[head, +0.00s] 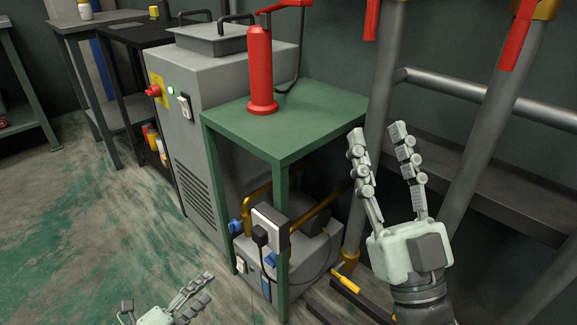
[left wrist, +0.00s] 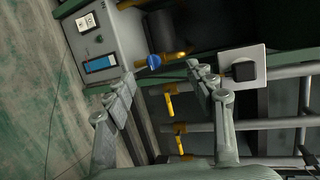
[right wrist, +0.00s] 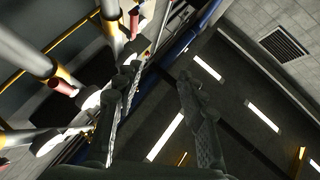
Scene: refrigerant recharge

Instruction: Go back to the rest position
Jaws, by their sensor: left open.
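My left gripper (head: 167,293) is low at the bottom left of the head view, partly cut off by the frame edge. Its fingers are spread with nothing between them, as the left wrist view (left wrist: 163,76) also shows. My right gripper (head: 377,132) points up at the right of the green table, with its fingers apart and empty. In the right wrist view (right wrist: 157,78) its fingers point toward the ceiling. A red cylinder (head: 261,70) stands upright on the green table (head: 310,118), clear of both grippers.
A grey cabinet (head: 205,125) stands left of the table. Grey pipes (head: 480,140) rise at right. Floor (head: 90,220) at left is clear.

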